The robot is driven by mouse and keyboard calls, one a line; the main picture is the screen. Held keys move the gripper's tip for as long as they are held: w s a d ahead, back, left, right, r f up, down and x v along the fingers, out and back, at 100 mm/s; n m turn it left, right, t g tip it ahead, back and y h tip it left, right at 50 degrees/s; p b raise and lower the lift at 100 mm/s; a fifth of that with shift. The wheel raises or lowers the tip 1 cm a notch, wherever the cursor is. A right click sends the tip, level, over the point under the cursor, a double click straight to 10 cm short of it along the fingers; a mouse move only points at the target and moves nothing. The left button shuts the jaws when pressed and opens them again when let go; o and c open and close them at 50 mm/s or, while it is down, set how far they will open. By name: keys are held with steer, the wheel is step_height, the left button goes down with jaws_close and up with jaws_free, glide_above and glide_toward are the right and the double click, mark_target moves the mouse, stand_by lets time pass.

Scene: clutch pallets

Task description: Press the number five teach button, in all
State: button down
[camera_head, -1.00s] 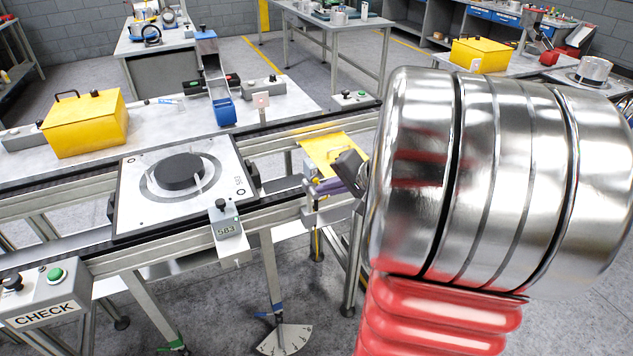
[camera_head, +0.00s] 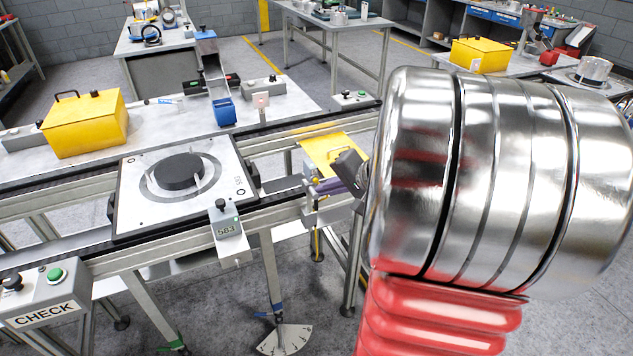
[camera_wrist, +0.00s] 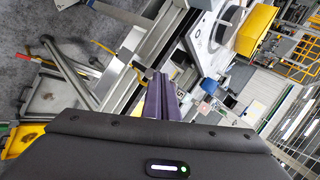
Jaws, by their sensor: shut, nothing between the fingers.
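My gripper (camera_head: 320,186) has purple fingers, shut and empty. In the head view it is beside the conveyor's near rail, in front of a yellow panel (camera_head: 322,147). My large shiny arm link hides what lies to its right. In the wrist view the closed fingers (camera_wrist: 157,82) point toward the rails. A green button (camera_head: 56,274) and a black knob (camera_head: 12,283) sit on the grey CHECK box (camera_head: 45,298) at the lower left, well away from my gripper.
A white pallet (camera_head: 140,205) with a black disc (camera_head: 180,171) rests on the conveyor. A yellow case (camera_head: 85,125) stands on the bench behind.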

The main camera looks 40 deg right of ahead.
steer(key=shift+w+d, duration=0.15)
steer(key=shift+w, duration=0.25)
steer(key=shift+w+d, duration=0.1)
steer(key=shift+w, duration=0.35)
stand_by(1.1)
steer(key=shift+s, duration=0.2)
steer(key=shift+s+a, duration=0.25)
steer(key=shift+s, duration=0.4)
steer(key=shift+s, duration=0.1)
steer(key=s, duration=0.2)
steer(key=s+a, duration=0.1)
steer(key=s, duration=0.1)
steer(key=shift+s+a, duration=0.2)
steer(key=shift+s, duration=0.15)
stand_by(0.3)
stand_by(0.7)
